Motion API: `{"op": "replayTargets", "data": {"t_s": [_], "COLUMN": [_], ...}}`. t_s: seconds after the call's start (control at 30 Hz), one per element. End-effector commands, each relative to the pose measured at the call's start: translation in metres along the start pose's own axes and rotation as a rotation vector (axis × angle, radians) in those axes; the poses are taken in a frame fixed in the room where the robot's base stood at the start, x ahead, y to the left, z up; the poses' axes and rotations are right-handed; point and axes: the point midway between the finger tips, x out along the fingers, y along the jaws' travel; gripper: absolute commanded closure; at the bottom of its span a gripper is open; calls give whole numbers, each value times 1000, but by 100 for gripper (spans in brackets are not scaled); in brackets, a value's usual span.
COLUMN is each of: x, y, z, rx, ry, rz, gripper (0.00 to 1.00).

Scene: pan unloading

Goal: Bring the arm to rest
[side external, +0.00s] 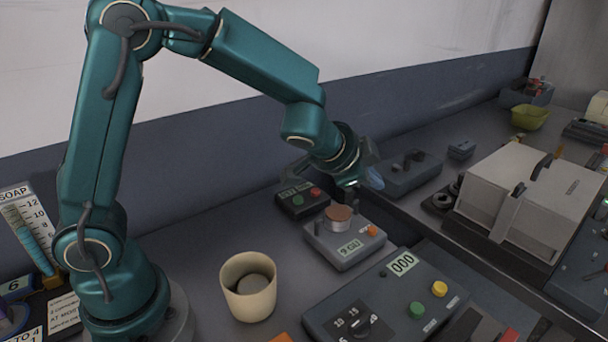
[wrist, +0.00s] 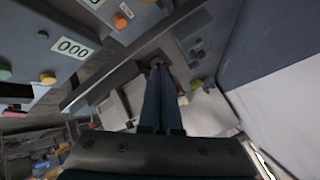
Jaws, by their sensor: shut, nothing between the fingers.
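My teal arm reaches from its base at the left over the bench, with elbow raised. My gripper (side external: 374,178) is at the arm's end, above the bench and behind the small scale (side external: 345,243). In the wrist view my gripper (wrist: 158,68) shows as two long bluish fingers lying together, shut with nothing between them. The scale carries a round copper-topped pan (side external: 339,213). I see no contact between the fingers and anything else, though the side view shows them small and partly hidden.
A cream cup (side external: 248,287) stands in front of the scale, near my base. A grey control box (side external: 385,300) with a 000 display is at the front. A small dark button box (side external: 300,199) is behind the scale. A large beige machine (side external: 535,205) stands at the right.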

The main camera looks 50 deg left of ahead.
Motion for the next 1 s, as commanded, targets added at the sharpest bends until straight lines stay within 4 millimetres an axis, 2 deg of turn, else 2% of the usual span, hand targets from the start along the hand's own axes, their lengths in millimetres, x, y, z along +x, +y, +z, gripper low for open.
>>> {"op": "replayTargets", "data": {"t_s": [0.1, 0.2, 0.3, 0.43, 0.57, 0.7, 0.9, 1.0], "x": [-29, -61, -91, -127, -157, -181, -197, -200], "y": [-27, -45, -54, -53, -35, -2, 54, 64], "z": [-8, -1, 14, 39, 68, 96, 123, 126], "rx": [-75, -171, -273, -403, -527, -632, -695, -688], "ry": [44, 46, 26, -16, -74, -145, -273, -310], "rz": [-56, -99, -126, -134, -102, -20, 155, 199], "gripper": [100, 100, 100, 100, 100, 100, 100, 100]}}
